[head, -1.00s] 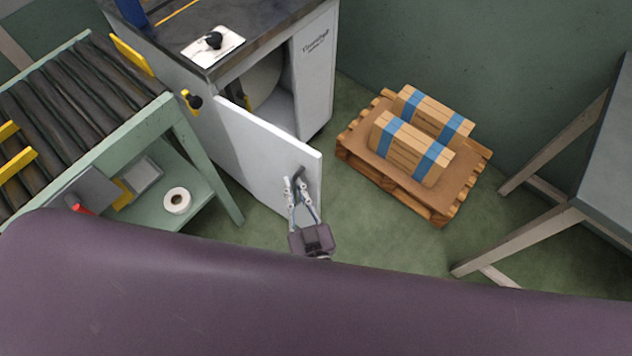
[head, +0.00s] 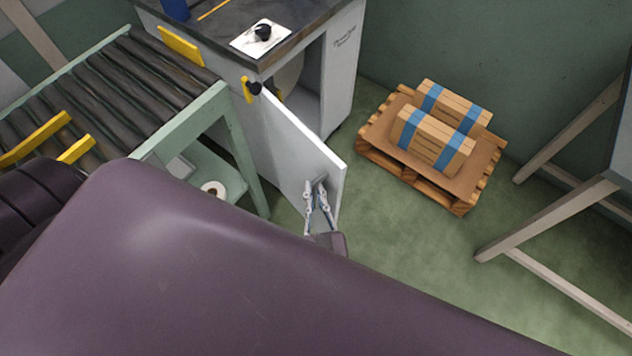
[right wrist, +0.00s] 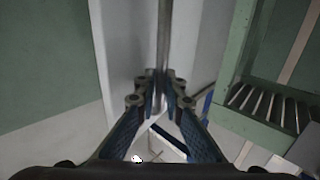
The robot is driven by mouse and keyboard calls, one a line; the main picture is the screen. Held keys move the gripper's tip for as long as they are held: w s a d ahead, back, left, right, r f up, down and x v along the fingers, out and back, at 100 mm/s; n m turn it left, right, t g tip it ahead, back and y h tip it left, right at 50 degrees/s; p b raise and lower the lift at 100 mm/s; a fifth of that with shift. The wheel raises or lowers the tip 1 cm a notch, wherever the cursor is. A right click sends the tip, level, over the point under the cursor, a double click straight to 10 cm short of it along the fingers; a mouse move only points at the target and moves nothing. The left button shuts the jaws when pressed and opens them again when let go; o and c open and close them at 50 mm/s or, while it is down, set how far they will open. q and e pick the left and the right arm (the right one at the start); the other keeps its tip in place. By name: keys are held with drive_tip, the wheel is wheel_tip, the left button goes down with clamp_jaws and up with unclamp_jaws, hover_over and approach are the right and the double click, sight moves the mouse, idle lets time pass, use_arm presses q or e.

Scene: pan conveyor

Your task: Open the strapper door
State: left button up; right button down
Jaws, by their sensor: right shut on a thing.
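The strapper (head: 343,65) is a grey cabinet with a dark top at the upper middle of the head view. Its white door (head: 290,150) stands open, swung out from the cabinet, and part of the dark interior shows behind it. My right gripper (head: 319,188) is shut on the door's handle (head: 321,182), near the door's outer edge. In the right wrist view the handle (right wrist: 164,45) is a grey upright bar running between the fingertips (right wrist: 160,80). My right arm hides the floor below the door. My left gripper is not in view.
A roller conveyor (head: 150,75) with a green frame stands left of the strapper. A pallet (head: 400,165) with strapped boxes (head: 435,140) lies to the right of the door, with green floor between. A table leg (head: 545,220) stands at far right.

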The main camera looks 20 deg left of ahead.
drive_tip(key=c, duration=2)
unclamp_jaws()
drive_tip(key=shift+a, duration=0.1)
drive_tip(key=shift+c, duration=0.2)
drive_tip(key=v, duration=1.2)
